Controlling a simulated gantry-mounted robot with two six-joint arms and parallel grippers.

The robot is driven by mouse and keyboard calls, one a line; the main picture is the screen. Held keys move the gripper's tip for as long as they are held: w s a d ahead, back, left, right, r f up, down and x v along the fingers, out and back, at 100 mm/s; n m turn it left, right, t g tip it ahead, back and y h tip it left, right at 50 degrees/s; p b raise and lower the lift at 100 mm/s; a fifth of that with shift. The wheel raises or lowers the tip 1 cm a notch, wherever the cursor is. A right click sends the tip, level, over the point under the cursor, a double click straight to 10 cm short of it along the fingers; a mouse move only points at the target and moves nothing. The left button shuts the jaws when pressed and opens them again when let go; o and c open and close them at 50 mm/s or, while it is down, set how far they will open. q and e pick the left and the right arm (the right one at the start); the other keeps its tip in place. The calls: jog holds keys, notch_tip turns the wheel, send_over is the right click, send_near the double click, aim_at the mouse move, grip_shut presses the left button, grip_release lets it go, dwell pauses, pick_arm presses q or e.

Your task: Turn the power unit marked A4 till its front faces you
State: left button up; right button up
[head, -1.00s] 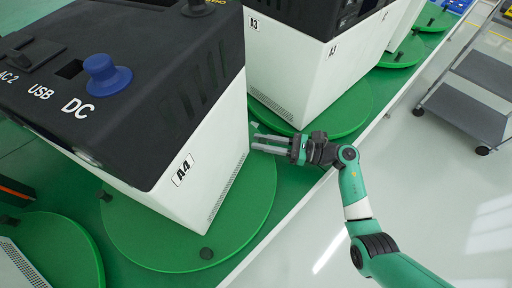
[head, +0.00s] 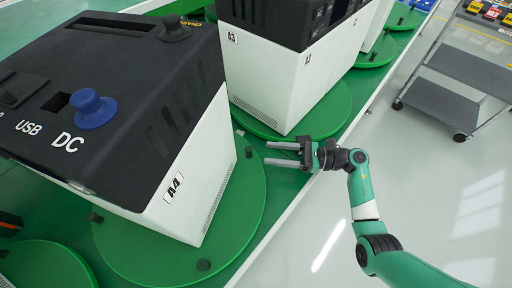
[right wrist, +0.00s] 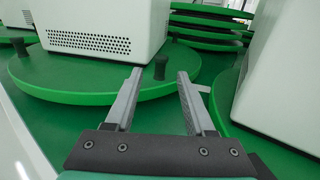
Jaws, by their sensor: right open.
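The power unit A4 (head: 190,190) is a white box with a black top, a blue knob and the letters DC and USB. It stands on a green turntable (head: 150,255) at the left of the head view, its A4 label side turned toward the lower right. A black peg (head: 248,151) stands on the turntable's rim; it also shows in the right wrist view (right wrist: 160,67). My right gripper (head: 269,153) is open and empty, its fingers pointing at this peg, with the tips just short of it. My left gripper is not in view.
Unit A3 (head: 265,85) stands close behind on its own turntable (head: 335,105), near my right fingers. Another turntable (head: 45,265) is at lower left. A grey cart (head: 450,100) stands on the floor at right, past the line's white edge.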

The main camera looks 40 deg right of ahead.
jog(key=v, duration=0.4)
jog(key=shift+s, duration=0.1)
